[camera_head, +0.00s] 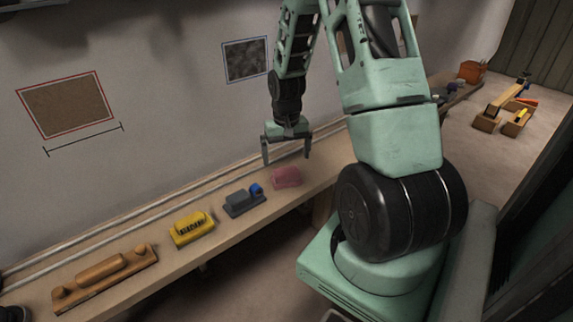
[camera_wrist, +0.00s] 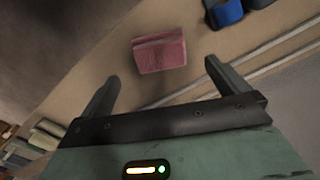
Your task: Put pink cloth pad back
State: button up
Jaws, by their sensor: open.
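The pink cloth pad (camera_head: 287,177) lies on the long wooden shelf along the wall, at the right end of a row of tools. It also shows in the wrist view (camera_wrist: 159,53), where it sits ahead of the fingers, a little left of the middle. My gripper (camera_head: 286,155) is open and empty, above the shelf and close to the pad. In the wrist view both fingers (camera_wrist: 164,87) are apart, with the pad beyond their tips and not touching them.
Left of the pad on the shelf (camera_head: 150,268) are a grey block with a blue knob (camera_head: 243,201), a yellow tool (camera_head: 191,229) and a long wooden tool (camera_head: 105,277). Rails (camera_head: 150,215) run along the wall. An orange container (camera_head: 472,71) and wooden pieces (camera_head: 500,102) stand at far right.

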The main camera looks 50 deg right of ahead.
aim_at(286, 171)
notch_tip(286, 171, up, 5)
jog(key=a+r+n, duration=0.3)
jog(key=a, duration=0.9)
jog(key=a+r+n, duration=0.4)
jog(key=a, duration=0.9)
jog(key=s+a+r+n, duration=0.3)
jog(key=s+a+n, duration=0.5)
jog(key=s+a, duration=0.7)
jog(key=shift+s+a+r+y+p, duration=0.15)
jog(key=shift+s+a+y+p, duration=0.15)
jog(key=shift+s, duration=0.8)
notch_tip(286, 171, up, 16)
jog(key=p, duration=1.6)
